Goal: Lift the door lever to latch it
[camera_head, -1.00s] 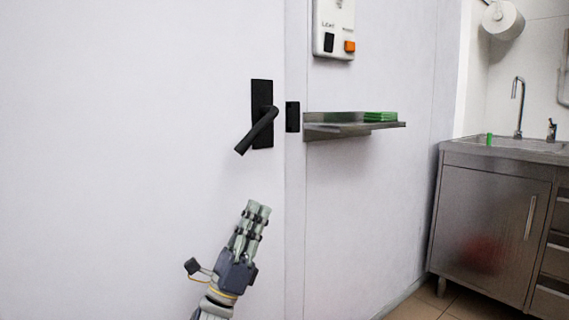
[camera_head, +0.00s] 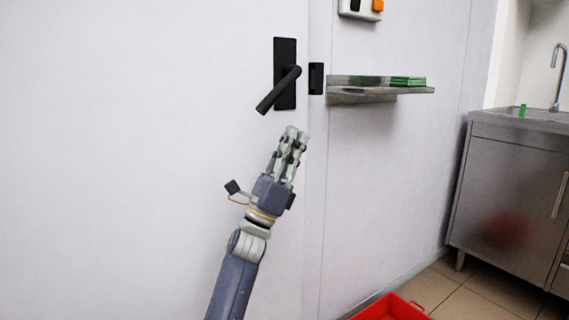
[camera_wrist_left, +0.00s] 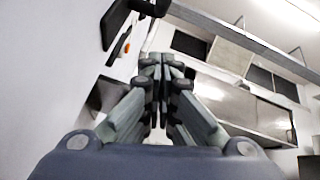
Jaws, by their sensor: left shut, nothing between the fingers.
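The black door lever (camera_head: 278,90) sits on a black backplate (camera_head: 285,52) on the white door (camera_head: 150,120). Its free end slants down to the left. My left gripper (camera_head: 295,132) is shut and empty, a little below the lever and apart from it, with its fingers pointing up. In the left wrist view my fingers (camera_wrist_left: 160,68) are together, and a black part (camera_wrist_left: 120,20), seemingly the lever or its plate, shows at the top left. My right gripper is not in view.
A black strike plate (camera_head: 316,78) is on the frame right of the lever. A metal shelf (camera_head: 350,90) with a green item (camera_head: 407,81) juts from the wall. A steel sink cabinet (camera_head: 510,190) stands at right. A red crate (camera_head: 415,306) is on the floor.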

